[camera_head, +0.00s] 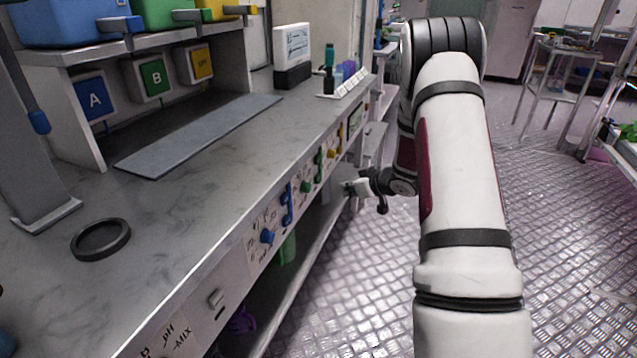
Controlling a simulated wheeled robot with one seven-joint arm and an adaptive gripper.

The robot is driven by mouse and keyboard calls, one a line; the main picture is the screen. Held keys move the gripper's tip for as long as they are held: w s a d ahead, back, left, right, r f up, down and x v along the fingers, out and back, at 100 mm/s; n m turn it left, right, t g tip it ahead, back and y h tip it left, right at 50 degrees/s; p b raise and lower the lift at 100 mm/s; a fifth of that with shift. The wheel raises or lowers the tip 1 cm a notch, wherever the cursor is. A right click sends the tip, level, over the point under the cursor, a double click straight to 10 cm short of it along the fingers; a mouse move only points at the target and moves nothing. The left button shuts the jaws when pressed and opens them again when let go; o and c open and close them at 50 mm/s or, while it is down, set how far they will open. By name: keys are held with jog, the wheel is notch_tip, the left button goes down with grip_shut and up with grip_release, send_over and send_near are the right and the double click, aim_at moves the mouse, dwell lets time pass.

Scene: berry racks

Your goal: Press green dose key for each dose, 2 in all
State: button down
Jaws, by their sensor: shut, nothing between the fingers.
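The front panel (232,272) of the bench carries coloured controls in a row. A green knob (305,187) and a green lever-like part (318,163) sit in its middle. They are small here, and I cannot tell for certain which is the dose key. My gripper (347,187) is shut and empty, to the right of the green controls and low in front of the panel. It appears apart from them. The fingertips are small, and contact with anything is hard to tell.
A blue knob (267,236) and a blue lever (287,204) are left of the green ones, yellow controls (337,140) right. Blue, green and yellow tanks stand on the shelf (160,46). A dark ring (101,239) lies on the counter. Open floor (570,250) is at right.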

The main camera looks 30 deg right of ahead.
aim_at(317, 179)
jog(key=shift+w+a, duration=0.8)
jog(key=shift+w, duration=0.25)
jog(key=shift+w+a, duration=0.75)
jog(key=shift+w, duration=0.3)
jog(key=shift+w+a, duration=0.1)
jog(key=shift+w+a, duration=0.2)
jog(key=shift+w, duration=0.05)
jog(key=shift+w+a, duration=0.3)
jog(key=shift+w, duration=0.05)
dwell(0.9)
jog(key=shift+s+d, duration=0.1)
jog(key=shift+s+d+p, duration=0.45)
jog(key=shift+s+p, duration=0.05)
jog(key=shift+s, duration=0.1)
